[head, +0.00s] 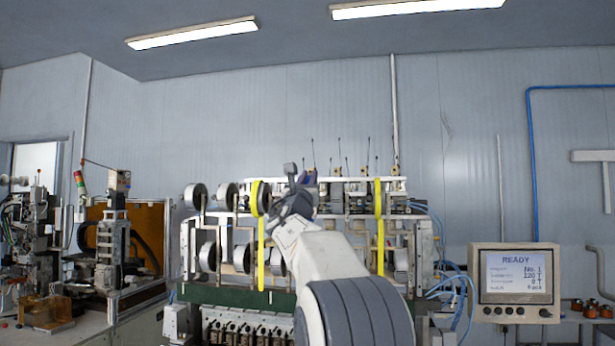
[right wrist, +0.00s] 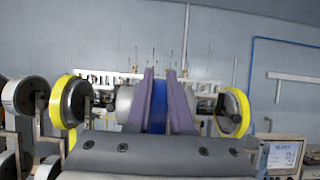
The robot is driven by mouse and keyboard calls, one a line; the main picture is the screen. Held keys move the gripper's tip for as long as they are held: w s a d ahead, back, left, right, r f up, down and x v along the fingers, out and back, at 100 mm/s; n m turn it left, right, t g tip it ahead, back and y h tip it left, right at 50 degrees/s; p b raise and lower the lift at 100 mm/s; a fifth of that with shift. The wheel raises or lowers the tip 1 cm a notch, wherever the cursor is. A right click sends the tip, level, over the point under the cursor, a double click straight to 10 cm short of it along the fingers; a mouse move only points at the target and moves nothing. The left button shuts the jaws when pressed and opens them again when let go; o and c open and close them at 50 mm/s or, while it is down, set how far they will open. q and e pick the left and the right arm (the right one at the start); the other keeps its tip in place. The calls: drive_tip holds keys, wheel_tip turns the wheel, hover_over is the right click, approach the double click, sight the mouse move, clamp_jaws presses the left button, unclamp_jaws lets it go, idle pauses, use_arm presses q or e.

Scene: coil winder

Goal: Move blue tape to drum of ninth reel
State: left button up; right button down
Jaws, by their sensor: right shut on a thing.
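My right gripper (head: 297,180) is up at the top row of reels on the winder, its arm hiding the reels in the middle. In the right wrist view its two purple fingers (right wrist: 159,78) are shut on the blue tape (right wrist: 158,104), which shows as a blue band between them. A silvery drum (right wrist: 125,103) shows just left of the fingers; whether the tape touches it or is around it I cannot tell. The tape cannot be made out in the head view. My left gripper is not in view.
Yellow tape hangs from a reel left of my gripper (head: 261,240) and from one right of it (head: 379,240). Bare reels (head: 195,196) stand further left, with a lower row beneath. A monitor (head: 515,277) reading READY stands at the right.

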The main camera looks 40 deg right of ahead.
drive_tip(key=shift+w+d+p, duration=0.55)
drive_tip(key=shift+w+d, duration=0.5)
drive_tip(key=shift+d, duration=0.2)
drive_tip(key=shift+w+d+p, duration=0.85)
drive_tip(key=shift+w+d, duration=0.1)
drive_tip(key=shift+d, duration=0.15)
drive_tip(key=shift+w+d+p, duration=0.8)
drive_tip(key=shift+d+p, duration=0.05)
drive_tip(key=shift+d, duration=0.1)
drive_tip(key=shift+w+d+p, duration=0.85)
drive_tip(key=shift+d+p, duration=0.15)
drive_tip(key=shift+p, duration=0.15)
drive_tip(key=shift+s, duration=0.1)
drive_tip(key=shift+s+d+b, duration=0.35)
drive_tip(key=shift+d+b, duration=0.05)
drive_tip(key=shift+b, duration=0.15)
